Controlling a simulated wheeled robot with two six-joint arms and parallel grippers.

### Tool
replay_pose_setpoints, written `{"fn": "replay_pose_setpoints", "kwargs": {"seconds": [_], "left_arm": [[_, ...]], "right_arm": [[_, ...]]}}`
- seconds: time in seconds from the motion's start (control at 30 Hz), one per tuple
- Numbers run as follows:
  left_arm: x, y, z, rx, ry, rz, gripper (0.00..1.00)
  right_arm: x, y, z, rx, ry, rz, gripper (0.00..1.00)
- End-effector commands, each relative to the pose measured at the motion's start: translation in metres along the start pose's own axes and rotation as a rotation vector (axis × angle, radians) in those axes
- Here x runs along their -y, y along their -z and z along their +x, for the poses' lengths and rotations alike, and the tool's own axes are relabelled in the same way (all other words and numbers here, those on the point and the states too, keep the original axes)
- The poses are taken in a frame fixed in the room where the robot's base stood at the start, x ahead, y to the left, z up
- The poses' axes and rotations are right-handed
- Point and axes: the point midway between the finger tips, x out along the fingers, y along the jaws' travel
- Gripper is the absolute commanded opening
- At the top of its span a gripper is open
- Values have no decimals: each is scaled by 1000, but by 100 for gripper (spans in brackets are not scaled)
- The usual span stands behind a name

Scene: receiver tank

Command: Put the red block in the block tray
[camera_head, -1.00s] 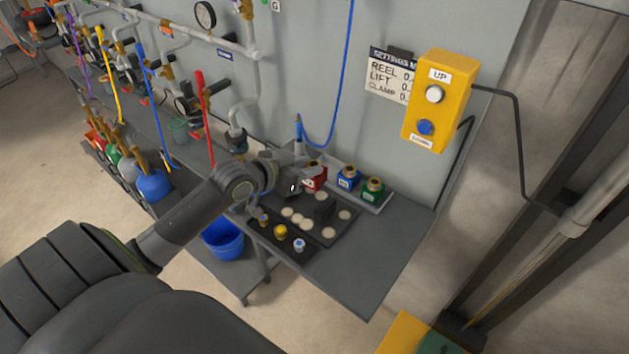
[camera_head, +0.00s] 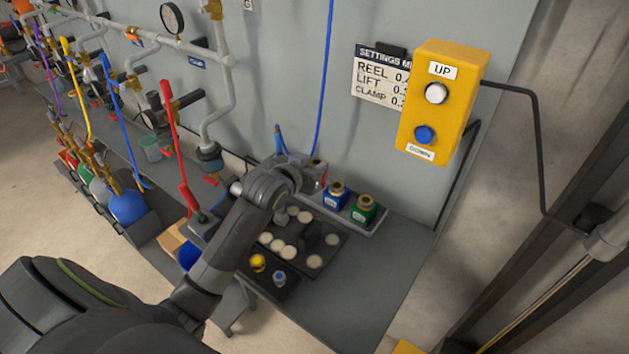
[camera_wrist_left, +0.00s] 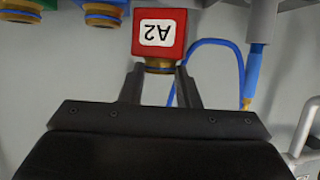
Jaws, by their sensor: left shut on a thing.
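The red block (camera_head: 319,173) shows partly behind my left gripper (camera_head: 305,174) in the head view, at the left end of the row of blocks. The gripper is shut on that neck. A grey tray (camera_head: 372,231) at the back of the table holds a blue block (camera_head: 335,196) and a green block (camera_head: 363,210). I cannot tell whether the red block touches the tray. My right gripper is not in view.
A dark board (camera_head: 330,240) with pale discs lies in front of the tray. A yellow-topped piece (camera_head: 258,262) and a blue-grey one (camera_head: 279,278) stand nearer. A yellow control box (camera_head: 440,100) hangs on the wall. The table's right part is bare.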

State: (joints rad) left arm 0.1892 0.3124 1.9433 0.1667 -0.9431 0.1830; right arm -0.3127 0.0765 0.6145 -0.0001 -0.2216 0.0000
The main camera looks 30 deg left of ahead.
Motion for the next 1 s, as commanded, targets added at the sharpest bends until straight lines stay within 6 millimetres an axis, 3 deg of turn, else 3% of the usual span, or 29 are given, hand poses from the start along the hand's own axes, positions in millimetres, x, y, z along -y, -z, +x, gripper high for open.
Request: {"fn": "replay_pose_setpoints", "kwargs": {"seconds": [0.3,0.7,0.73,0.87,1.0], "left_arm": [[0,-35,14,-2,-1,0,0],[0,-39,16,-3,-1,0,0],[0,-40,16,-1,-1,0,32],[0,-40,16,-1,-1,0,49],[0,-40,16,-1,-1,0,51]], "right_arm": [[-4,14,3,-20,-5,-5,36],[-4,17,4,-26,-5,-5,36],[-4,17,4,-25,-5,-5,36],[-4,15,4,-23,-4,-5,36],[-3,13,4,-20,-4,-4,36]]}}
